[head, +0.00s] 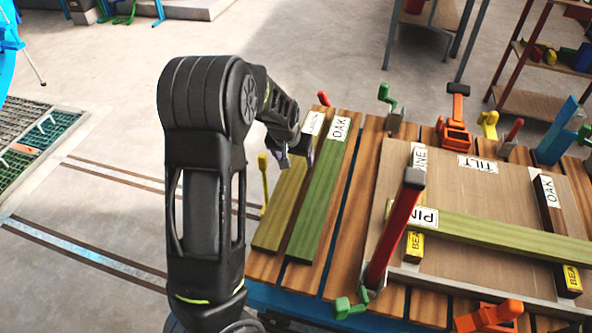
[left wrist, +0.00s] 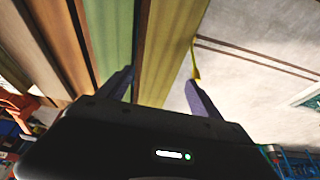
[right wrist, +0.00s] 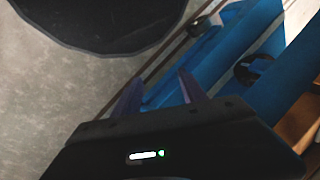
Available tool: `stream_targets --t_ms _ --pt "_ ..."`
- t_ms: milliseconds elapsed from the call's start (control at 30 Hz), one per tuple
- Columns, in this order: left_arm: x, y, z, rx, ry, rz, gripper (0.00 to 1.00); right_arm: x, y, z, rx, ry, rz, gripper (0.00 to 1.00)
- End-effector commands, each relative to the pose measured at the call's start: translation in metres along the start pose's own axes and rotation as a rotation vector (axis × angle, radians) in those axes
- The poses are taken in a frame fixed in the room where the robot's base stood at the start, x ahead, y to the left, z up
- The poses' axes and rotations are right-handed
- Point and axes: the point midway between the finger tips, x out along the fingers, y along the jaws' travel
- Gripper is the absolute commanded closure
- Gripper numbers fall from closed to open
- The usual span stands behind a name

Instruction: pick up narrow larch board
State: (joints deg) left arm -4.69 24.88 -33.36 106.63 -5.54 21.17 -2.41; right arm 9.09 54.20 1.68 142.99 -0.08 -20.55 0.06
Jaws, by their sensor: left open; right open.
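An olive-yellow board (head: 280,208) lies lengthwise at the left side of the slatted table. Its label is partly hidden by my gripper and I cannot read it, so I cannot confirm it is the larch one. A green board labelled OAK (head: 322,195) lies just right of it. My left gripper (head: 298,150) is open at the far end of the olive-yellow board. In the left wrist view its fingers (left wrist: 160,90) stand on either side of that board (left wrist: 172,45), with the green board (left wrist: 108,35) to the left. My right gripper (right wrist: 158,92) is open and empty, away from the boards.
A yellow clamp (head: 263,182) stands at the table's left edge, close to the board. A brown panel (head: 480,195) with a frame of boards and a red clamp lever (head: 395,235) fills the right. More clamps line the far edge. Blue beams (right wrist: 215,60) lie near my right gripper.

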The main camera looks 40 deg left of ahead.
Motion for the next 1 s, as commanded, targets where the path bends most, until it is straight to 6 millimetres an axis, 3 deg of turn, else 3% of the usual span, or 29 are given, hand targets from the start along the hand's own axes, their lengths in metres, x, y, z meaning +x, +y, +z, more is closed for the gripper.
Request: stream_targets --t_ms 367,733,1000 --pt "0.007 0.0 0.001 0.0 -0.001 0.0 0.25 0.001 0.0 0.0 0.0 0.0 0.0 0.51" --pt "0.052 -0.002 0.004 0.0 -0.003 0.0 0.25 0.0 0.0 0.0 0.0 0.0 0.0 0.51" --pt "0.058 -0.001 0.003 -0.001 0.001 0.001 0.25 0.0 0.0 0.0 0.0 0.0 0.0 0.51"
